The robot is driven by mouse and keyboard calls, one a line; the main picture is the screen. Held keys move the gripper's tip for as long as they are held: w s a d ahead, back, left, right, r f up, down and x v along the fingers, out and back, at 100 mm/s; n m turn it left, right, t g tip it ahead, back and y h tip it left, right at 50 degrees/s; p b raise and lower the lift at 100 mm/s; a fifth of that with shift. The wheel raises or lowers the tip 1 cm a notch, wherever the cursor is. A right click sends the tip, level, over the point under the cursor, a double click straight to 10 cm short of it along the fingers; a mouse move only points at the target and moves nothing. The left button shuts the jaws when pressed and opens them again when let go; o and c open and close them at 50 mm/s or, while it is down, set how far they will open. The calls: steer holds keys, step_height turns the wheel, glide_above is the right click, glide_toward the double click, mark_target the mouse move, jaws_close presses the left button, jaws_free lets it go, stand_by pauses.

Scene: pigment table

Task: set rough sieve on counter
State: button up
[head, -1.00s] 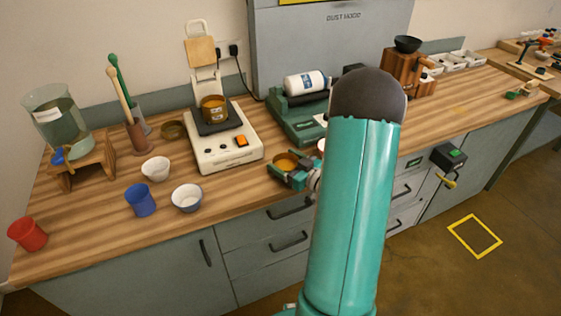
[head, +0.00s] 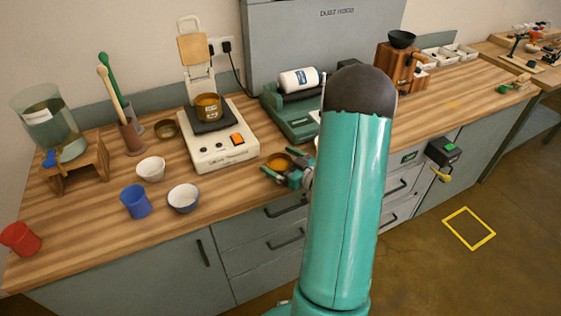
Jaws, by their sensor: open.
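A small round brass sieve (head: 279,162) with orange contents is at the counter's front edge, in front of the hood. It appears to rest on the wooden counter (head: 235,185). My gripper (head: 284,164) is open, with one teal finger on each side of this sieve. Whether the fingers touch it is too small to tell. A similar labelled brass vessel (head: 208,105) with orange contents sits on the white balance-like device (head: 222,150). An empty-looking brass ring (head: 166,128) lies on the counter to its left. I cannot tell for certain which is the rough sieve.
A white bowl (head: 151,168), a blue cup (head: 135,201), a white-and-blue bowl (head: 184,198) and a red cup (head: 20,239) stand on the left counter. A green roller machine (head: 291,117) stands behind my gripper. My arm hides part of the counter; the right counter has clear room.

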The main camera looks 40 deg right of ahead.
steer(key=s+d, duration=0.1)
steer(key=s, duration=1.1)
steer(key=w+r, duration=0.1)
steer(key=w, duration=0.1)
steer(key=w+r+g+h, duration=0.1)
steer(key=w, duration=0.1)
steer(key=w+r+h, duration=0.1)
steer(key=w, duration=0.1)
steer(key=shift+w+r+n+g, duration=0.1)
steer(key=shift+r+n+g, duration=0.3)
steer(key=w+a+r+m+g+h, duration=0.1)
steer(key=w+a+r+g+h, duration=0.15)
steer(key=a+r, duration=0.2)
steer(key=w+a+r+m+g+h, duration=0.1)
steer(key=w+a+r+g+h, duration=0.15)
steer(key=r, duration=0.35)
steer(key=s+a+r+g+y, duration=0.2)
steer(key=s+a, duration=0.6)
steer(key=a, duration=0.4)
steer(key=s+a+r+g+y, duration=0.3)
steer(key=s+a, duration=0.5)
steer(key=a, duration=0.5)
steer(key=shift+a, duration=0.15)
